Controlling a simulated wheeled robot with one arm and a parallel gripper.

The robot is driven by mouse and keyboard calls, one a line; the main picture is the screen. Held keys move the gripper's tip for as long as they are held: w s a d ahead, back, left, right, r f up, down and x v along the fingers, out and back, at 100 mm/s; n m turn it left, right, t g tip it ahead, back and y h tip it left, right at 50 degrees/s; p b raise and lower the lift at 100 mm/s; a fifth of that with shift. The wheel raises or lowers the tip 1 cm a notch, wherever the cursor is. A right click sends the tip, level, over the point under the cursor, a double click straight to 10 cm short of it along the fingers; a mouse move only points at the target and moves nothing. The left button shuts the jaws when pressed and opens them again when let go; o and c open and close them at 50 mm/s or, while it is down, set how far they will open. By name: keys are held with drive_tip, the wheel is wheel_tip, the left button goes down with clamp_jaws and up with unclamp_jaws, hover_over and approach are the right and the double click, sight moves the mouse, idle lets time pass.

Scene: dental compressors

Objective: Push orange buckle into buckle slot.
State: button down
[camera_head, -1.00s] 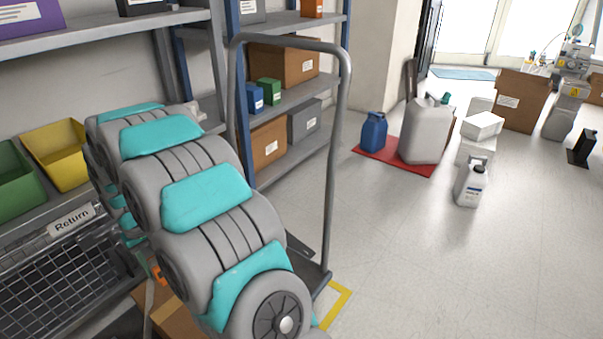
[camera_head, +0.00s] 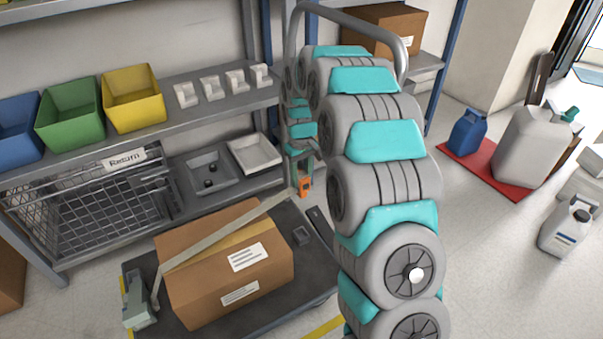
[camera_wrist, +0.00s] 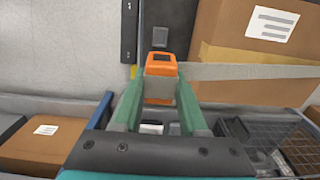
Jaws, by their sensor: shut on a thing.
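The orange buckle (camera_head: 304,187) is held above the dark cart, at the end of a beige strap (camera_head: 225,235) that runs over the cardboard box (camera_head: 225,262). My gripper (camera_head: 302,178) is shut on the buckle. In the wrist view the buckle (camera_wrist: 160,64) sits between the green fingertips (camera_wrist: 160,84), with the strap leading off to the right. The buckle slot (camera_head: 301,235), a small grey block, lies on the cart deck right of the box. In the wrist view the slot (camera_wrist: 160,36) is just beyond the buckle, apart from it.
A shelf behind carries blue, green and yellow bins (camera_head: 133,98), white brackets and trays (camera_head: 255,153). Jugs (camera_head: 532,145) stand on the floor at right.

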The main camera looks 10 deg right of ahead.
drive_tip(key=shift+f+b, duration=2.05)
drive_tip(key=shift+f, duration=8.65)
drive_tip(key=shift+c, duration=1.8)
unclamp_jaws()
wheel_tip(320, 180, up, 8)
